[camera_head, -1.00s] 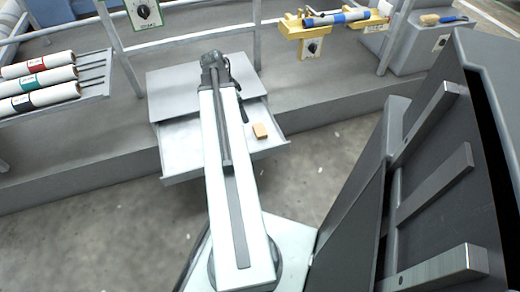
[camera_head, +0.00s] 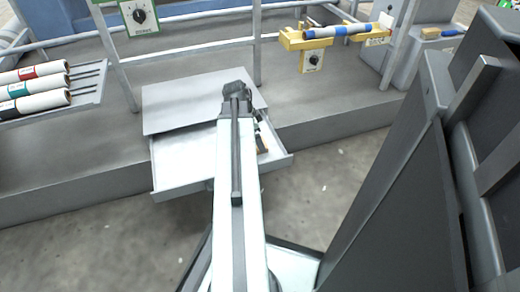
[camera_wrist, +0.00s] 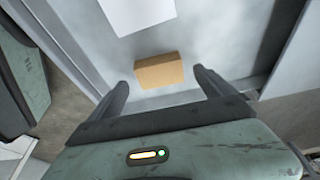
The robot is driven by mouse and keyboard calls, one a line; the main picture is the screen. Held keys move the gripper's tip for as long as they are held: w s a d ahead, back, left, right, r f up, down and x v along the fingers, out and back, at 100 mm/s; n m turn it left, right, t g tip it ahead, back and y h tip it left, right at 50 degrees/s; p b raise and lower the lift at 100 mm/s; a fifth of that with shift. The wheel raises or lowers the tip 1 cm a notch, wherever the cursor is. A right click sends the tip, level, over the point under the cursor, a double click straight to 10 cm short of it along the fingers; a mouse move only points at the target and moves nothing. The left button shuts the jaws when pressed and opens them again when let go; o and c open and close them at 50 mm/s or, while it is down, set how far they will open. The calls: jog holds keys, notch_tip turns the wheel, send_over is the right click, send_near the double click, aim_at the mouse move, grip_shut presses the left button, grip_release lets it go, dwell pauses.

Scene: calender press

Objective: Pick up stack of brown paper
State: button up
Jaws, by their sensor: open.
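The stack of brown paper (camera_wrist: 160,71) is a small tan block lying in the open grey drawer. In the wrist view it sits just beyond and between my fingertips, apart from them. My gripper (camera_wrist: 160,84) is open and empty, with one finger on each side of the stack's near end. The drawer (camera_head: 185,165) is pulled out from under a grey top.
A white sheet (camera_wrist: 138,12) lies in the drawer beyond the stack. Rolls (camera_head: 35,88) rest on a rack at left. A blue-banded roller (camera_head: 338,30) lies on yellow holders at the back.

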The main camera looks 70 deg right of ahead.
jog(key=b+x, duration=0.1)
jog(key=x, duration=0.1)
jog(key=shift+f, duration=0.3)
jog(key=shift+r, duration=0.2)
jog(key=c, duration=1.4)
jog(key=shift+r, duration=0.1)
notch_tip(320, 180, up, 10)
jog(key=p, duration=1)
